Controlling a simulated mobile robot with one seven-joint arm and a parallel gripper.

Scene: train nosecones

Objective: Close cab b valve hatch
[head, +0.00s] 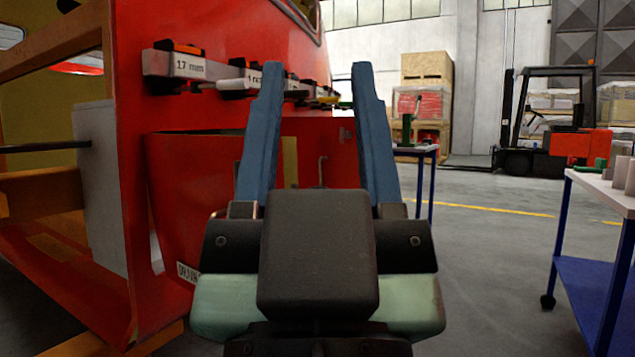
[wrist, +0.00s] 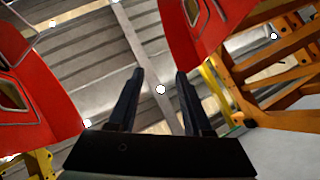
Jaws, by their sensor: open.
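A red train cab (head: 220,95) fills the left of the head view. A red panel (head: 195,185) on its lower side stands out from the body, with its top edge showing; it looks like an open hatch. A bent metal rod (head: 322,170) and a yellowish strip (head: 290,160) show to its right, between my fingers. I cannot tell whether this cab is cab b. My gripper (head: 317,68) is open and empty, in front of the cab, its blue fingers overlapping the panel's right part in the picture. In the wrist view my gripper (wrist: 160,72) points toward the ceiling, touching nothing visible.
Orange framing (head: 40,195) stands at the left. A trolley (head: 600,200) is at the right, a small table (head: 415,152) behind, a forklift (head: 545,130) farther back. Floor between is clear.

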